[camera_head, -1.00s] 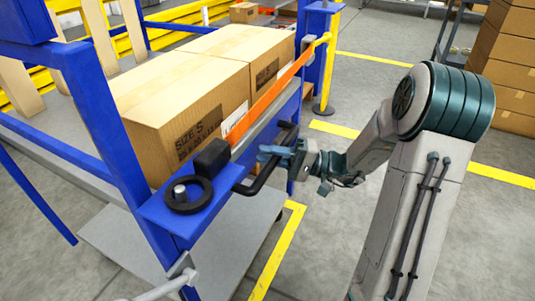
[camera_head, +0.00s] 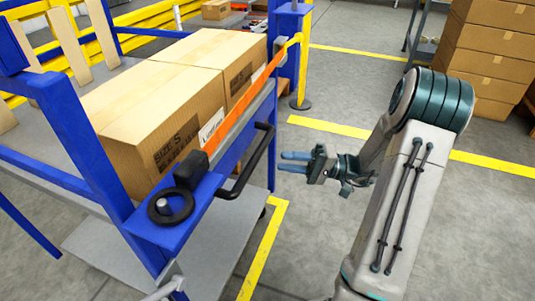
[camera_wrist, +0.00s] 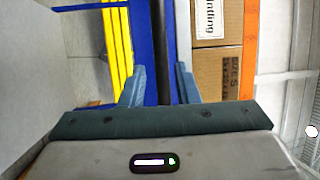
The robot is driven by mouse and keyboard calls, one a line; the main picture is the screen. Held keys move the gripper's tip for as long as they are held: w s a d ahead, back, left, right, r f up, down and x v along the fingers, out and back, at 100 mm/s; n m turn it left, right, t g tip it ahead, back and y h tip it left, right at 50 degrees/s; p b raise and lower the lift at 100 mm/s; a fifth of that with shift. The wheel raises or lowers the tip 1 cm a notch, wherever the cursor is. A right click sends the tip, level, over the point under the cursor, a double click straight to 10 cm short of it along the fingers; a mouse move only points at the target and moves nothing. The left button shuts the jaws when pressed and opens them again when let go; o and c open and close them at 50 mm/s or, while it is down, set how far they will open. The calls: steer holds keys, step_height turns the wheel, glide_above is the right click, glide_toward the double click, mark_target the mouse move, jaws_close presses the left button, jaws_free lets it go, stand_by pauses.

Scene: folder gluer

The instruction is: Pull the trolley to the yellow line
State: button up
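The blue trolley (camera_head: 85,135) stands at the left of the head view and carries two cardboard boxes (camera_head: 165,110) behind an orange strap (camera_head: 240,115). A black bar handle (camera_head: 252,165) is fixed on its near blue side. My gripper (camera_head: 283,162) is just right of the handle, apart from it, with its fingers pointing left toward the trolley. In the wrist view the two blue fingers (camera_wrist: 160,88) are spread with nothing gripped between them. A yellow floor line (camera_head: 264,250) runs beside the trolley's lower shelf (camera_head: 205,250).
Another yellow line (camera_head: 330,127) crosses the floor behind my arm. A yellow-and-blue post (camera_head: 300,60) stands by the trolley's far end. Stacked cartons (camera_head: 485,50) are at the back right. The grey floor around my arm is clear.

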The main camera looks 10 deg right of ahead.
steer(key=shift+v, duration=1.6)
steer(key=s+a+r+n+g+h+p, duration=0.1)
steer(key=s+a+r+g+h+p, duration=0.35)
steer(key=r+p, duration=0.45)
steer(key=s+a+r+g+h+p, duration=0.3)
steer(key=s+a+r+h+p, duration=0.25)
steer(key=r+p, duration=0.25)
steer(key=s+r+t+h+p, duration=0.2)
steer(key=r+h+p, duration=0.1)
steer(key=r+p, duration=0.3)
steer(key=s+d+r+t+h+p, duration=0.1)
steer(key=r+t+h+p, duration=0.1)
steer(key=r+p, duration=0.4)
steer(key=s+d+r+t+h+p, duration=0.1)
steer(key=r+h+p, duration=0.3)
steer(key=r, duration=0.6)
steer(key=shift+s+t+h+p, duration=0.3)
steer(key=shift+s+t+p, duration=0.4)
steer(key=shift+p, duration=0.55)
steer(key=shift+s+r, duration=0.1)
